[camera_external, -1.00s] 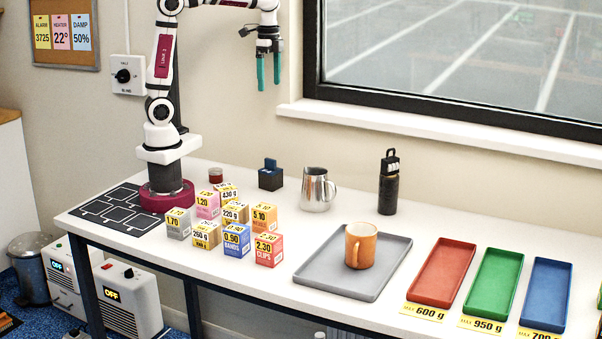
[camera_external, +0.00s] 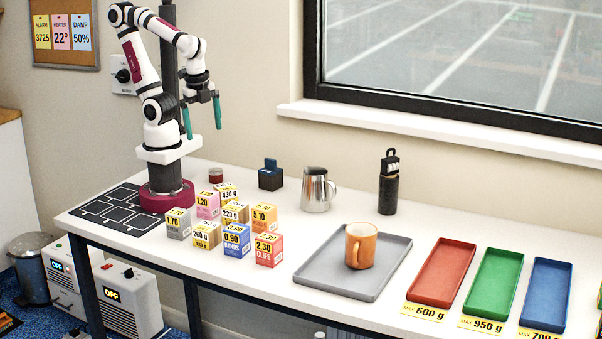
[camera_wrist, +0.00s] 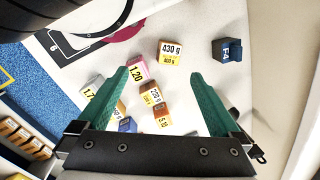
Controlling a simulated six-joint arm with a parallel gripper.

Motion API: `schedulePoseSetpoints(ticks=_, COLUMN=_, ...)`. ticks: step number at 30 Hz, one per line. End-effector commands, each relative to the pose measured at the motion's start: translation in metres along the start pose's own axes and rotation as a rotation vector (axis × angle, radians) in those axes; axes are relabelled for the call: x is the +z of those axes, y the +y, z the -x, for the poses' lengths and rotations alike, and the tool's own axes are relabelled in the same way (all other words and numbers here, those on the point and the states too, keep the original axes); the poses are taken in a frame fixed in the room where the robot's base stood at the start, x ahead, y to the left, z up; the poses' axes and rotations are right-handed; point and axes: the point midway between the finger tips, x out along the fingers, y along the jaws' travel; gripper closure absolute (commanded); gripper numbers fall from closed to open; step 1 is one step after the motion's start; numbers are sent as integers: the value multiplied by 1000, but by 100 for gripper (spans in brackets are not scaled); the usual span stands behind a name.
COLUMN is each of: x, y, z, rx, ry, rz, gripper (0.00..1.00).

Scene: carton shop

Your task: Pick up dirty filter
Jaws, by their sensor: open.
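I see nothing that I can clearly identify as a dirty filter. A small dark block with a blue piece standing in it (camera_external: 271,176) sits at the back of the table; it also shows in the wrist view (camera_wrist: 228,50), with pale lettering on the blue piece. My gripper (camera_external: 203,120) is open and empty, with its two green fingers pointing down, high above the table near my base. In the wrist view, my gripper (camera_wrist: 160,75) has its fingers wide apart above the group of small boxes. The dark block lies to the upper right of the fingers there.
Several labelled boxes, including a red one (camera_external: 269,250), stand close together before my base. A small jar (camera_external: 215,175), a steel jug (camera_external: 315,190) and a black bottle (camera_external: 389,182) stand behind. An orange mug (camera_external: 360,246) is on a grey tray (camera_external: 318,275); coloured trays (camera_external: 441,273) lie right.

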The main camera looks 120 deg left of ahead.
Motion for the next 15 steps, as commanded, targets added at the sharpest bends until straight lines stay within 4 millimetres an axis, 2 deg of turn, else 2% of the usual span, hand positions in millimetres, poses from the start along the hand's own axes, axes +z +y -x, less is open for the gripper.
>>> schedulePoseSetpoints(ticks=5, x=0, y=0, z=-1, rx=19, ry=-9, rz=32, gripper=0)
schedulePoseSetpoints(ticks=8, x=-1, y=-1, z=-11, rx=140, ry=-54, rz=243, gripper=0)
schedulePoseSetpoints(ticks=11, x=-8, y=-10, z=-29, rx=370, ry=-109, rz=662, gripper=0)
schedulePoseSetpoints(ticks=14, x=-15, y=-36, z=-53, rx=632, ry=-133, rz=1163, gripper=0)
schedulePoseSetpoints(ticks=15, x=-14, y=-51, z=-64, rx=743, ry=-132, rz=1380, gripper=0)
